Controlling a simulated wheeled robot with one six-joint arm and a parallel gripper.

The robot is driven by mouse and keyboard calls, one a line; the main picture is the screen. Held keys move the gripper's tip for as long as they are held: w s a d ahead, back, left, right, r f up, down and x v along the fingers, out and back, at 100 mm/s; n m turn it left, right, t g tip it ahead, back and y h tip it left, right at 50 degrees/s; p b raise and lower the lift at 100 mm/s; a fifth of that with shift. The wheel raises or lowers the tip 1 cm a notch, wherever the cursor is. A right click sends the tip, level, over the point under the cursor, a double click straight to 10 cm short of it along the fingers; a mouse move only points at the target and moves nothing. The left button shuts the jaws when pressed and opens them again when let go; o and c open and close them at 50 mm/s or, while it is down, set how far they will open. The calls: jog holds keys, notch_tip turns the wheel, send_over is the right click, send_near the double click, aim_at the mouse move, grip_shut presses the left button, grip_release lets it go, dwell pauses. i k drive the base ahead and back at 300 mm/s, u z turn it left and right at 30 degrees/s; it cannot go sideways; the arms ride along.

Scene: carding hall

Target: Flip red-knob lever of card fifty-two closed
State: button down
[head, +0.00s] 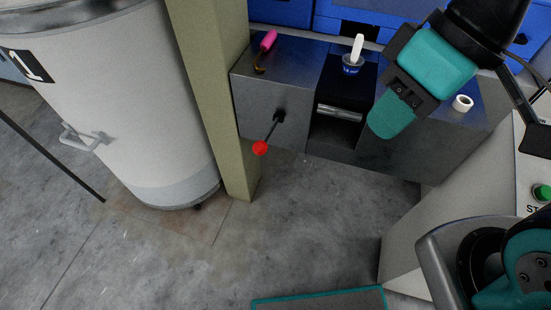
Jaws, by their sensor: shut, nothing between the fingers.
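The red-knob lever (269,134) sits on the front face of a grey metal box (253,103). Its dark rod runs from a black pivot down and to the left, ending in a round red knob (260,148). No number for card fifty-two is readable. My gripper (388,118) is shut and empty, with teal fingers pointing down. In the picture it is to the right of the lever, well apart from it, in front of the box's right part.
On the box are a pink-handled tool (268,41), a blue cup with a white handle (353,60) and a white roll (462,103). A yellowish post (215,90) and a white drum (120,100) stand left. A green button (542,191) is at right.

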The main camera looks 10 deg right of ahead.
aim_at(260, 147)
jog(key=k, duration=0.95)
jog(key=u, duration=0.95)
